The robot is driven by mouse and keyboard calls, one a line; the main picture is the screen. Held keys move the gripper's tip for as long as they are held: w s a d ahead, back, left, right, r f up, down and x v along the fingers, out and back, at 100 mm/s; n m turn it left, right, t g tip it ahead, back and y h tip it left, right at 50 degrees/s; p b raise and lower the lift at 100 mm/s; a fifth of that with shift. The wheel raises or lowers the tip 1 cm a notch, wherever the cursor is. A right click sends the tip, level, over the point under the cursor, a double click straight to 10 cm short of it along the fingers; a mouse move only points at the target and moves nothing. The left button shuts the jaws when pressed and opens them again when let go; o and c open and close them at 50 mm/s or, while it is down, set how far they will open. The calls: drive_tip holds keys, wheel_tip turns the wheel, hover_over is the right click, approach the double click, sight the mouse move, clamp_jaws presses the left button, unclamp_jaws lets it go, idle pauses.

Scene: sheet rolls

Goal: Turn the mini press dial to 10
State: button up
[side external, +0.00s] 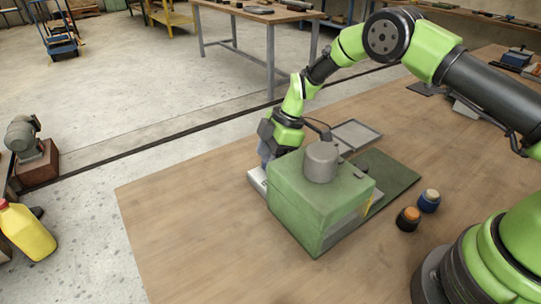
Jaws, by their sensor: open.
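The mini press (293,213) is a green box with a grey cylinder (321,163) on top, standing on the wooden table. A pale metal part (257,183) juts out at its far left side. No dial face or numbers can be made out from this side. My gripper (264,158) is open and points down just behind the far left side of the press. Its fingertips are partly hidden, and I cannot tell whether they touch anything.
A green mat (394,178) lies right of the press, with a flat grey tray (356,134) behind. Two small jars, one orange-topped (408,219) and one blue (429,201), stand to the right. The wooden table (180,225) is clear at left and front.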

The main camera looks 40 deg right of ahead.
drive_tip(key=c, duration=0.9)
drive_tip(key=shift+m+t, duration=0.5)
drive_tip(key=shift+m, duration=1)
drive_tip(key=o, duration=0.9)
drive_tip(key=v, duration=1)
drive_tip(key=shift+s+a, duration=0.1)
drive_tip(key=shift+a, duration=0.05)
